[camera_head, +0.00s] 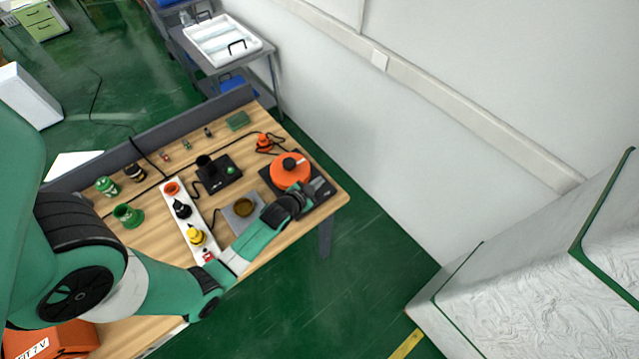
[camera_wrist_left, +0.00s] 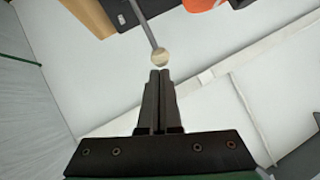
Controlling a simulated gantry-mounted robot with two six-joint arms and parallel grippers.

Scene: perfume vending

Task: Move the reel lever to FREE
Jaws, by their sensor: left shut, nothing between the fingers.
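The orange reel (camera_head: 290,170) sits on a black base (camera_head: 322,193) at the right end of the wooden table. Part of its orange body shows at the top of the left wrist view (camera_wrist_left: 199,4). In that view a thin grey lever with a pale round knob (camera_wrist_left: 160,57) reaches down from the top. My left gripper (camera_head: 308,188) is at the near side of the reel. In the wrist view its fingers (camera_wrist_left: 160,74) are shut and empty, with the tips just short of the knob; contact cannot be told. No FREE marking is readable. My right gripper is not in view.
A grey plate with a brown round dish (camera_head: 244,207) lies left of the reel. A black device (camera_head: 218,174) and an orange cord plug (camera_head: 264,141) stand behind. A white wall rises beyond the table.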

